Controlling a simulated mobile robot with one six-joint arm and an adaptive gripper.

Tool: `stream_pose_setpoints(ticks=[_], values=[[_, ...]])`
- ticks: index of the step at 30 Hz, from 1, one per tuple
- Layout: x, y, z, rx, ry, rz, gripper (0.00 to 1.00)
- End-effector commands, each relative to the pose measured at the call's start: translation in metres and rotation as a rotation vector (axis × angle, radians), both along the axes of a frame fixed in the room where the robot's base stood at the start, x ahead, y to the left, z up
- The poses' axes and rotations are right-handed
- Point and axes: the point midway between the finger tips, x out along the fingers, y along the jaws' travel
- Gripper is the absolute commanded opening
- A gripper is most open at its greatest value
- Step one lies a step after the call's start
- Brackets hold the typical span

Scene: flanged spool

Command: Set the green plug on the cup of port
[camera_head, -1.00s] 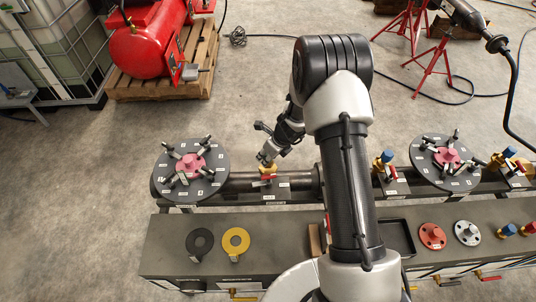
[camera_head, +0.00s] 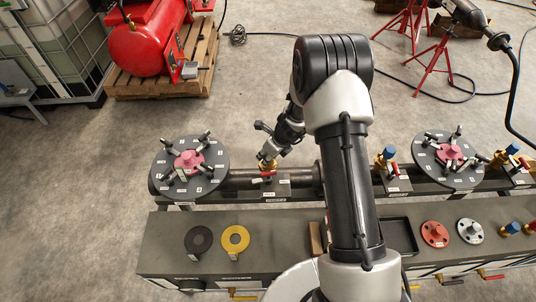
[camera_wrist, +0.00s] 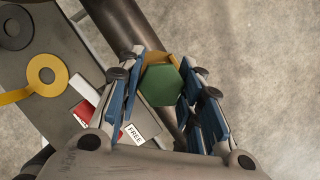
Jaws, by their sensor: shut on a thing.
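The green hexagonal plug (camera_wrist: 161,85) sits between the fingers of my gripper (camera_wrist: 166,92) in the wrist view, seen from above. The fingers are shut on it from both sides. Under and behind the plug, a brass-yellow edge of the port's cup (camera_wrist: 154,58) shows; the plug hides most of it, so I cannot tell whether they touch. In the head view my gripper (camera_head: 267,158) is over the brass port (camera_head: 268,168) with a red handle on the left part of the dark pipe. The plug cannot be made out there.
The dark pipe (camera_head: 235,180) runs between two round flanges; the left flange (camera_head: 212,180) carries several clamps. A "FREE" label (camera_wrist: 134,134) lies beside the port. The front bench (camera_head: 170,243) holds a black ring (camera_head: 189,247), a yellow ring (camera_head: 226,246) and a red flange (camera_head: 435,242).

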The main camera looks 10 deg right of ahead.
Motion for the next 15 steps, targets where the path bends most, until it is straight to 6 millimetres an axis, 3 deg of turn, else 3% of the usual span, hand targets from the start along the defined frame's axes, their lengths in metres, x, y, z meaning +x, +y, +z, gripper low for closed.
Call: stream_pose_setpoints(ticks=[11,12,15], values=[[0.0001,-0.0002,-0.004,0.0,-0.001,0.0,0.03],[0.0001,-0.0002,-0.004,0.0,-0.001,0.0,0.36],[0.0001,-0.0002,-0.004,0.001,-0.001,0.0,0.43]])
